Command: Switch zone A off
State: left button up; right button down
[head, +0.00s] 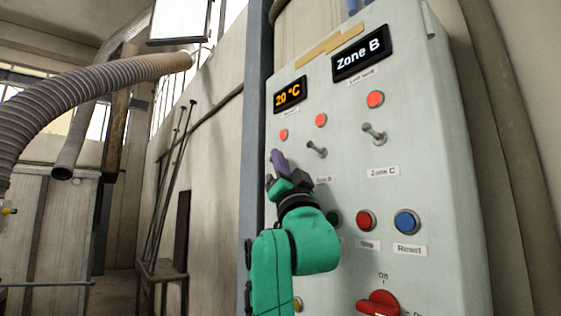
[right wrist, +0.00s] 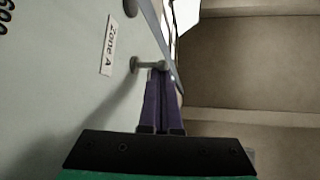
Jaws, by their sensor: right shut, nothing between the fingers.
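The grey control panel (head: 440,150) fills the right of the head view. My right gripper (head: 278,162) is shut and empty, its purple fingers at the panel's left side. In the right wrist view, the Zone A label (right wrist: 109,45) is beside a metal toggle switch (right wrist: 147,65). My right fingertips (right wrist: 160,73) are right at that lever's outer end; I cannot tell whether they touch it. In the head view my gripper hides most of this switch. A red lamp (head: 284,134) above it is lit. My left gripper is not in view.
The middle toggle (head: 317,150) and Zone C toggle (head: 374,134) have lit red lamps above. Displays read 20 °C (head: 290,95) and Zone B (head: 361,53). Below are a red button (head: 366,221), blue Reset button (head: 407,222) and red rotary knob (head: 379,303). A grey hose (head: 90,90) hangs left.

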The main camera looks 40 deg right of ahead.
jog(key=shift+f, duration=0.2)
jog(key=shift+w, duration=0.25)
jog(key=b+v, duration=0.8)
jog(key=v, duration=0.6)
jog(key=shift+s+f, duration=0.25)
jog(key=shift+w, duration=0.1)
